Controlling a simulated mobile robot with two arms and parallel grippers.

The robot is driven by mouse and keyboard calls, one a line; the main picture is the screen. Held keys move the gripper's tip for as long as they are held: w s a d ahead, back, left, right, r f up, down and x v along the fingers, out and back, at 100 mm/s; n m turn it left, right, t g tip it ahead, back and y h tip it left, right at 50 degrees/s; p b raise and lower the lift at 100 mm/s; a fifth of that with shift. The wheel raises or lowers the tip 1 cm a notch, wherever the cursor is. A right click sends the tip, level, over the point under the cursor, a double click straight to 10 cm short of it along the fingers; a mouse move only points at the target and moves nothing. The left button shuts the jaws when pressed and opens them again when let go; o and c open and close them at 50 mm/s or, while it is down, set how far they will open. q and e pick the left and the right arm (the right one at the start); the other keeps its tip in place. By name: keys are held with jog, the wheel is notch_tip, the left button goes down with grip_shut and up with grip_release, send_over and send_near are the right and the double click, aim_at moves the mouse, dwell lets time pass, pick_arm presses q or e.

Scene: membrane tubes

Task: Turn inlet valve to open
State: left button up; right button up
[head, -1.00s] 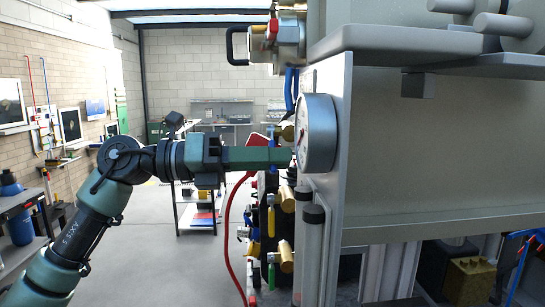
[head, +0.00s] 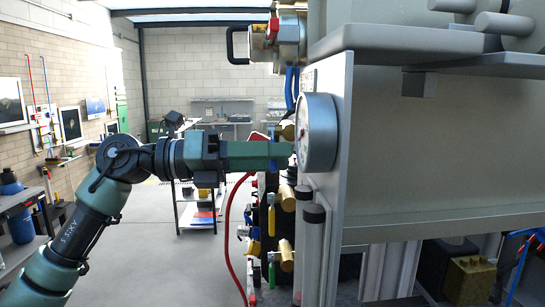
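My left gripper (head: 286,150) reaches in level from the left, its tip close to the left edge of the panel with the round gauge (head: 318,132). A brass fitting (head: 287,131) shows just above the tip, and a small blue part (head: 273,165) shows just below it. Whether the fingers touch either, and whether they are open or shut, I cannot tell. Below are a brass valve with a yellow handle (head: 271,220) and one with a green handle (head: 271,275). No label shows which valve is the inlet valve. My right gripper is not in view.
The large grey housing (head: 440,150) fills the right side. A red hose (head: 228,235) hangs left of the valves. A shelf cart (head: 196,210) stands behind my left arm, and a dark bench (head: 25,205) is at far left. The floor between is clear.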

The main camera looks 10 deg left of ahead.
pick_arm(q)
jog(key=s+a+b, duration=0.1)
jog(key=a+b, duration=0.2)
jog(key=a, duration=0.4)
jog(key=shift+s+a, duration=0.25)
jog(key=shift+a, duration=0.05)
